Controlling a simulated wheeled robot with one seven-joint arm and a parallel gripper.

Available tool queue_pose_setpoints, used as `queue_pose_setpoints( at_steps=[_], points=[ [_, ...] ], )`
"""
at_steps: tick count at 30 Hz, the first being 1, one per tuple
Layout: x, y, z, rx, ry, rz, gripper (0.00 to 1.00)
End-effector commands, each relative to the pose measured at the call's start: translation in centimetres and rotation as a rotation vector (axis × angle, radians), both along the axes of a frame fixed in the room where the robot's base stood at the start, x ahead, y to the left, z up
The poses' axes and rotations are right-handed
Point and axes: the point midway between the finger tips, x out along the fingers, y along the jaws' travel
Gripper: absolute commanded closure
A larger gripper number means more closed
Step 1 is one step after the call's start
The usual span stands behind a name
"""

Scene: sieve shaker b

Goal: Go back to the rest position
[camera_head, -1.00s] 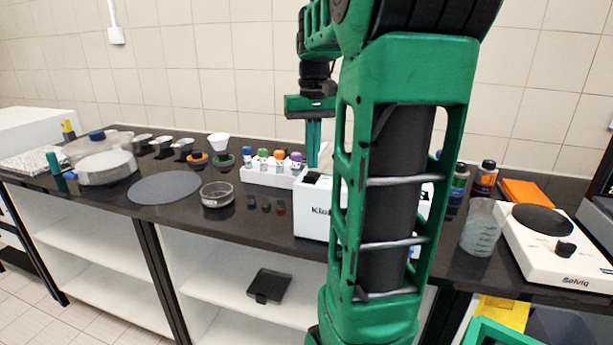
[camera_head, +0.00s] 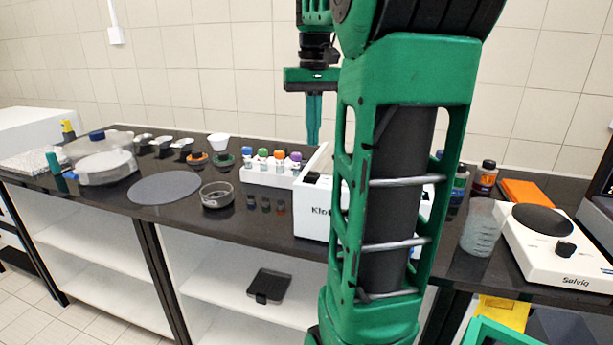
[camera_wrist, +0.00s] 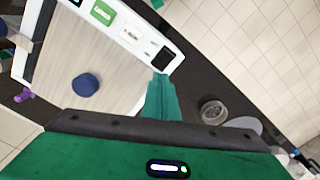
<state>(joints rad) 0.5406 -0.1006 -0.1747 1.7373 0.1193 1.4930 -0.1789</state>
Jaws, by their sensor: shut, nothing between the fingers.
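My gripper (camera_head: 313,142) hangs pointing down above the back of the bench, with its green fingers shut together and nothing between them. In the head view it is just right of the vial rack and behind the white Kl-labelled machine (camera_head: 312,212), whose right part is hidden behind my arm. In the wrist view my gripper's fingers (camera_wrist: 160,80) reach past the edge of a white device with a label panel and a dark blue round knob (camera_wrist: 86,85).
A white rack (camera_head: 268,177) holds several vials with coloured caps. A glass dish (camera_head: 216,195) and a grey disc (camera_head: 164,187) lie to its left. A beaker (camera_head: 481,228), bottles (camera_head: 485,178) and a white hotplate-like device (camera_head: 557,249) stand right of my arm. Tiled wall is behind.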

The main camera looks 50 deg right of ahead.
Motion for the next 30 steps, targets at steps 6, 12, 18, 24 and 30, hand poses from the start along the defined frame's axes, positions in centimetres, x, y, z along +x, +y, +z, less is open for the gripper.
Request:
queue_pose_setpoints(
  at_steps=[6, 12, 18, 24, 30],
  points=[
    [0.0, 0.0, 0.0, 0.000, 0.000, 0.000, 1.00],
    [0.0, 0.0, 0.0, 0.000, 0.000, 0.000, 1.00],
    [-0.4, 0.8, -0.7, 0.001, 0.000, 0.005, 1.00],
    [-2.9, 5.3, -5.5, 0.005, 0.001, 0.027, 1.00],
    [-7.5, 10.9, -12.6, 0.007, 0.003, 0.058, 1.00]
  ],
)
